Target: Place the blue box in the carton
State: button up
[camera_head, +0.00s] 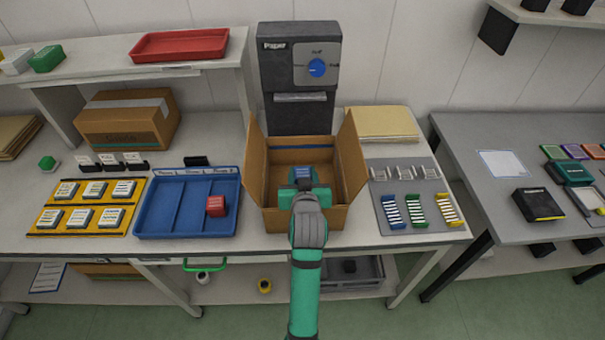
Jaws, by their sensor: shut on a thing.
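The open cardboard carton (279,217) stands on the middle of the bench with its flaps spread. My gripper (302,180) is over the inside of the carton, reaching in from the front. It is shut on the blue box (303,171), whose top shows between the fingers. My arm and gripper hide part of the carton's floor and front wall. I cannot tell whether the blue box touches the carton's floor.
A blue divided tray (150,233) with a red box (215,206) lies left of the carton. A grey mat (408,228) with coloured strips lies to the right. A dark paper machine (299,115) stands close behind. A yellow mat (59,227) holds several small boxes.

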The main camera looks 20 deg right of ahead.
jog(key=o, duration=1.1)
jog(key=shift+s+f, duration=0.1)
jog(key=shift+f, duration=0.6)
jog(key=shift+c, duration=0.2)
jog(key=shift+r, duration=0.2)
jog(key=r+v, duration=0.1)
jog(key=v, duration=1.1)
jog(key=shift+r, duration=0.25)
